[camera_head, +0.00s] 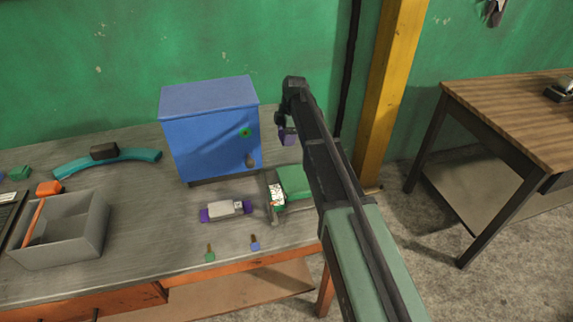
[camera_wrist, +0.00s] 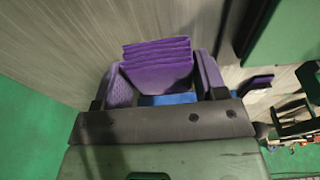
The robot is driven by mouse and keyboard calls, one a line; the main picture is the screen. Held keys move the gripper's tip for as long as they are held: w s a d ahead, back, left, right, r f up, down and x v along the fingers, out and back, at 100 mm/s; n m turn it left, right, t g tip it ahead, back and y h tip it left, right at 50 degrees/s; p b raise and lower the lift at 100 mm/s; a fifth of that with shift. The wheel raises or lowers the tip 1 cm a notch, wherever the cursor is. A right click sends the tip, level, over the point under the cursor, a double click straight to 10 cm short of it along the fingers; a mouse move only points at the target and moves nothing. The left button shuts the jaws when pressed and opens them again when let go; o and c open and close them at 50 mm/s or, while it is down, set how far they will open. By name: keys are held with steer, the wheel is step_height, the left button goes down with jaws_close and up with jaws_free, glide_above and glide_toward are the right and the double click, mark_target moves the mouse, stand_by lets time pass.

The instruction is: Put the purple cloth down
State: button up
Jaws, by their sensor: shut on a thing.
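The purple cloth (camera_wrist: 157,62) shows in the wrist view as a folded, layered stack between the two fingers of my gripper (camera_wrist: 162,80). My gripper is shut on it. In the head view my gripper (camera_head: 287,130) is above the back of the workbench (camera_head: 140,220), just right of the blue cabinet. A small purple patch shows there at its tip; I cannot tell whether it is cloth or finger. Part of the cloth's near side is hidden by the gripper body in the wrist view.
A blue cabinet (camera_head: 208,130) stands left of my gripper. A green box (camera_head: 295,183) and a white and purple roll-like item (camera_head: 226,210) lie in front. A grey bin (camera_head: 65,240) is at left. A wooden table (camera_head: 510,110) stands apart at right. Bare bench shows between bin and roll.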

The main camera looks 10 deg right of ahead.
mark_target(286, 153)
step_height(286, 153, down, 6)
steer(key=b, duration=0.4)
steer(key=shift+r, duration=0.25)
steer(key=shift+f, duration=0.15)
steer(key=o, duration=0.9)
steer(key=shift+c, duration=0.2)
